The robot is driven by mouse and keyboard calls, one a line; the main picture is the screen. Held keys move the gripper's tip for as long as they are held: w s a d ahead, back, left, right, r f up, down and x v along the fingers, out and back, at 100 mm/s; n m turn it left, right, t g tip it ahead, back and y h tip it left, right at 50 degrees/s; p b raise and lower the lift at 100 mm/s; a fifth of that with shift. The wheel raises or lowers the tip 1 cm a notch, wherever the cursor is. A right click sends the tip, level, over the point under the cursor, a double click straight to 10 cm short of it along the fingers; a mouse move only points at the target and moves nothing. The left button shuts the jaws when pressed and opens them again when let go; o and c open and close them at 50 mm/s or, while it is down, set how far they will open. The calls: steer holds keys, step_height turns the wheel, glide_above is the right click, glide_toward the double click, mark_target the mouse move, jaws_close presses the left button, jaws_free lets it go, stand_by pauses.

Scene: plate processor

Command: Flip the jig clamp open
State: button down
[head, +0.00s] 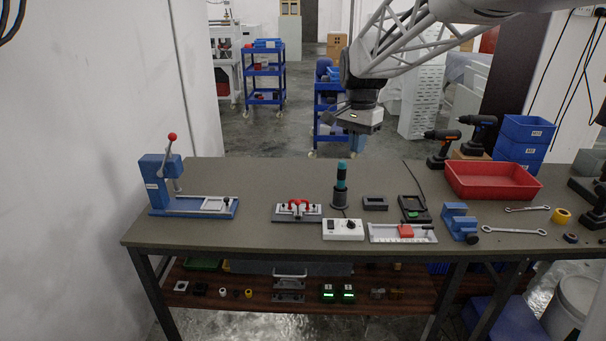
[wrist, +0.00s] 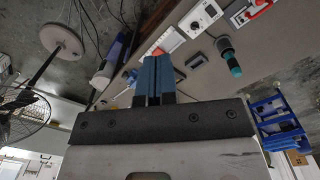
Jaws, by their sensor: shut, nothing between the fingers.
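The jig (head: 297,219) is a grey plate with a white part and red clamp handles (head: 298,204) on the table, left of centre in the head view. Its clamp parts are too small to tell how they are set. In the wrist view the jig (wrist: 240,14) is partly cut off at the top right edge. My gripper (head: 358,118) is high above the far side of the table, behind and right of the jig, and well apart from it. Its blue fingers (wrist: 153,70) are together and empty in the wrist view.
A teal-handled tool (head: 340,185) stands upright right of the jig, with a white control box (head: 343,230) in front. A blue press (head: 158,180) with a red-knobbed lever stands at left. A red tray (head: 493,181) is at right. Bare tabletop lies between press and jig.

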steer(key=w+a+f+m+g, duration=0.1)
steer(key=w+a+f+m, duration=0.1)
steer(key=w+a+f, duration=0.4)
steer(key=w+a+f+m+g, duration=0.1)
steer(key=w+a+f+m, duration=0.2)
steer(key=w, duration=1.4)
steer(key=w+a+f+m+g, duration=0.1)
steer(key=w+a+f+m, duration=0.2)
steer(key=w+a+f, duration=0.6)
step_height(320, 180, down, 5)
steer(key=w, duration=0.3)
steer(key=shift+h, duration=0.4)
steer(key=shift+s+f, duration=0.1)
steer(key=x, duration=0.9)
steer(key=shift+s+f, duration=0.15)
steer(key=shift+f, duration=0.2)
steer(key=s, duration=0.2)
steer(key=shift+s+d+f, duration=0.3)
steer(key=shift+s, duration=0.05)
steer(key=shift+s+d+f, duration=0.15)
steer(key=shift+s, duration=0.45)
